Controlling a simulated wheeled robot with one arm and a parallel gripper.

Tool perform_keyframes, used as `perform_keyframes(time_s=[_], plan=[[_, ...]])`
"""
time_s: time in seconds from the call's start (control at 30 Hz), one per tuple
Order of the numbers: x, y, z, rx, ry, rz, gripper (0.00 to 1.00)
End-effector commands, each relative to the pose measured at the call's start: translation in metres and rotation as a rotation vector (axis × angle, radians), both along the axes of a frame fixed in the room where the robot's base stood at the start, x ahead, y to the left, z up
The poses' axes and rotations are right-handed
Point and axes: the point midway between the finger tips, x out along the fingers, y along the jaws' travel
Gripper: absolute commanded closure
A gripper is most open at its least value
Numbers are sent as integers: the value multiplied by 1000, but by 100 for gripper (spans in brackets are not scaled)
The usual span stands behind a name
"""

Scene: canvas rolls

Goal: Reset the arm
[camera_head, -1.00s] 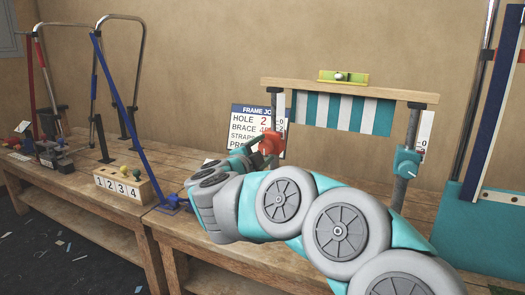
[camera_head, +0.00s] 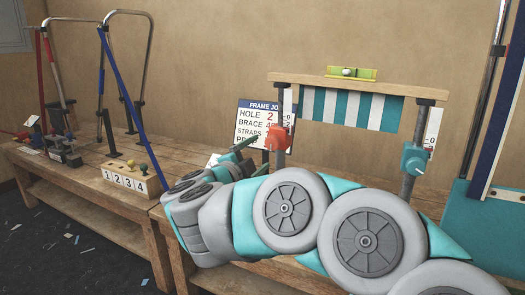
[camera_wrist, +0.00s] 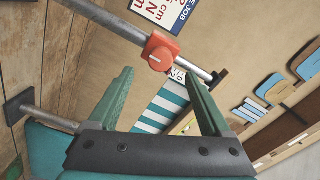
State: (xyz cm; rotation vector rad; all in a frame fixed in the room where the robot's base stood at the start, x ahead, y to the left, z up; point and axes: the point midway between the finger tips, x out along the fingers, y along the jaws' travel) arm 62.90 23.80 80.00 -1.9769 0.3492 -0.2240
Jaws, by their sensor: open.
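My gripper (camera_wrist: 165,100) is open and empty; its two green fingers show spread apart in the wrist view. In the head view my gripper (camera_head: 248,158) is partly hidden behind my own wrist, in front of the sign. Ahead of the fingers in the wrist view is a red-orange clamp knob (camera_wrist: 160,52) on a grey post (camera_wrist: 195,66). The same orange knob (camera_head: 279,138) shows in the head view on the left post of the frame, close to the fingertips. I cannot tell from the overlap whether they touch; the wrist view shows a gap.
A wooden rail (camera_head: 350,87) with striped cloth (camera_head: 352,110) and a green level (camera_head: 351,73) spans two posts. A teal knob (camera_head: 415,158) is on the right post. A numbered block (camera_head: 125,180) and metal frames stand on the left bench (camera_head: 92,190).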

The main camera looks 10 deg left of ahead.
Motion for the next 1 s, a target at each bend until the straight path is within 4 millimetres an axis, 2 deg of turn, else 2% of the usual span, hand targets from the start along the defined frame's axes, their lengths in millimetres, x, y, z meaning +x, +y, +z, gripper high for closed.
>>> perform_keyframes(time_s=[0.37, 0.47, 0.67, 0.8, 0.9, 1.0], plan=[[-3, 1, 1, 1, 0, 2, 17], [0, 3, 6, 2, -5, 34, 17], [9, 23, 40, -24, -31, 260, 17], [0, 44, 59, -95, -27, 479, 17], [-14, 56, 61, -166, -1, 622, 17], [-34, 63, 53, -252, 47, 757, 17]])
